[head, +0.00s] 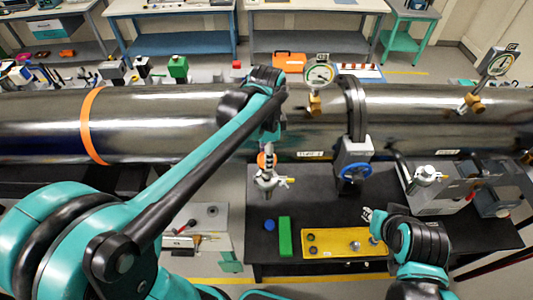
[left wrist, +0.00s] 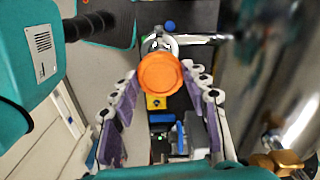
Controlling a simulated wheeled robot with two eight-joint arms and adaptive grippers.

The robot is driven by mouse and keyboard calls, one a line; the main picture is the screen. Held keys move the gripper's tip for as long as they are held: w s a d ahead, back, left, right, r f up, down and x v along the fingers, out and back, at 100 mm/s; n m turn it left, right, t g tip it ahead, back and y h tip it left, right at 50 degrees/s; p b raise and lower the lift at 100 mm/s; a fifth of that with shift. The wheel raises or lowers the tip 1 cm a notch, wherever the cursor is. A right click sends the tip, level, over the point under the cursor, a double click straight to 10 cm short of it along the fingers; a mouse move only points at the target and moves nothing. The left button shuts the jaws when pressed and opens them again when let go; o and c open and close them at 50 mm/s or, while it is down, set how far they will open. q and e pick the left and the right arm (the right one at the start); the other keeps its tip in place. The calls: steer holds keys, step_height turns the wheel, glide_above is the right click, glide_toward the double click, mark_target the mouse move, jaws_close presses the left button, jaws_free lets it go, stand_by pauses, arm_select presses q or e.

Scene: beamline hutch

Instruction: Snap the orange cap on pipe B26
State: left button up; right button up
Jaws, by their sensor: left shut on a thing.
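The orange cap (head: 262,160) is in my left gripper (head: 267,146), directly above a small metal pipe fitting (head: 266,183) with a yellow handle. In the left wrist view the cap (left wrist: 160,76) sits between the fingertips of the left gripper (left wrist: 160,84), round face toward the camera. The fitting (left wrist: 160,43) is partly hidden behind it. I cannot tell whether the cap touches the fitting. No B26 label is readable. My right gripper (head: 371,218) is over the right end of the yellow tray (head: 335,252); its finger opening is too small to judge.
A large steel pipe (head: 190,112) with an orange band runs across behind the black table (head: 285,196). A pressure gauge (head: 319,74) and a clamp with a blue knob (head: 355,165) stand to the right. A green block (head: 285,236) and blue disc (head: 269,225) lie on the table.

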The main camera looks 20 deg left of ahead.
arm_select(q)
steer(key=shift+f+b, duration=0.45)
steer(key=shift+f, duration=0.15)
stand_by(0.4)
steer(key=o, duration=0.8)
steer(key=shift+o, duration=0.2)
steer(key=shift+r, duration=0.1)
step_height(320, 180, up, 12)
steer(key=s+a+f+n+t+b, duration=0.1)
steer(key=s+f+n+t+b, duration=0.1)
steer(key=f+b, duration=0.8)
steer(key=s+a+f+n+t+b, duration=0.2)
steer(key=s+f+n+b, duration=0.3)
steer(key=f+b, duration=0.6)
steer(key=s+a+f+n+t+b, duration=0.1)
steer(key=s+f+n+t+b, duration=0.2)
steer(key=f+b, duration=0.8)
step_height(320, 180, down, 13)
steer(key=n, duration=0.2)
steer(key=shift+s+a+f+n, duration=0.15)
steer(key=shift+a+n, duration=0.15)
steer(key=shift+n, duration=0.1)
